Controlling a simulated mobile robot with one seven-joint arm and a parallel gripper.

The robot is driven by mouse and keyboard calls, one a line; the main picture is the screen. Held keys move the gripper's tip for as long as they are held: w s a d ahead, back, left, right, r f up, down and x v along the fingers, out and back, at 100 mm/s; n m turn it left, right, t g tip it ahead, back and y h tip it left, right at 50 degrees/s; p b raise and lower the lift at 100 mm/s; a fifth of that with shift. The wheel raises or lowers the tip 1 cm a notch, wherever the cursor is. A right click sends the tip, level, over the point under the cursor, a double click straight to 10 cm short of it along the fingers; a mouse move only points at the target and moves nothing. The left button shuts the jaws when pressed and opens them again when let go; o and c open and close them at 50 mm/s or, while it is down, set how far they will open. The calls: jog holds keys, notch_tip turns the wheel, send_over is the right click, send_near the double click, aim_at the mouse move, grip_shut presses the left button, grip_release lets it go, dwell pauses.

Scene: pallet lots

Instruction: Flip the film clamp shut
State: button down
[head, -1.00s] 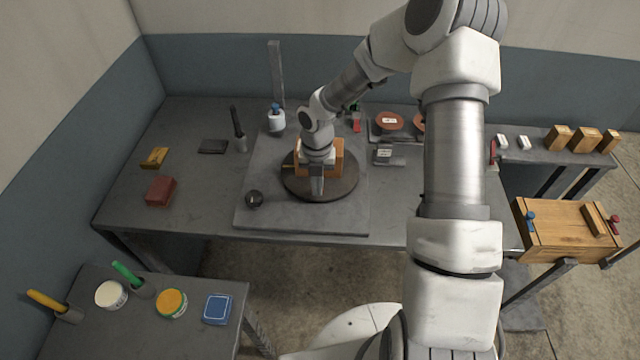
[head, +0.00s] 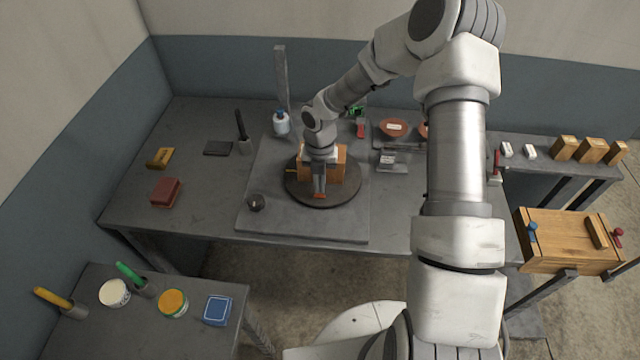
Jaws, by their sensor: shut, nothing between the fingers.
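My gripper (head: 319,191) points down over the front of a dark round turntable (head: 345,195). It is shut. A wooden box (head: 338,163) sits on the turntable, partly hidden behind my gripper. A small red piece (head: 319,196) shows right at the fingertips; I cannot tell whether it is part of the film clamp or whether the fingers touch it. A red and green item (head: 361,129) stands behind my arm, partly hidden. I cannot clearly make out the film clamp or its position.
A grey post (head: 281,80) and a white bottle with a blue top (head: 281,123) stand behind the turntable. A dark round knob (head: 255,202) is at its front left. A grey labelled holder (head: 389,160) is to the right. The plate's front strip is clear.

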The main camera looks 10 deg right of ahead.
jog(key=shift+s+r, duration=0.1)
jog(key=shift+r, duration=0.05)
jog(key=shift+r+p, duration=0.7)
jog(key=shift+p, duration=0.05)
jog(key=shift+s+a, duration=0.1)
jog(key=shift+a, duration=0.05)
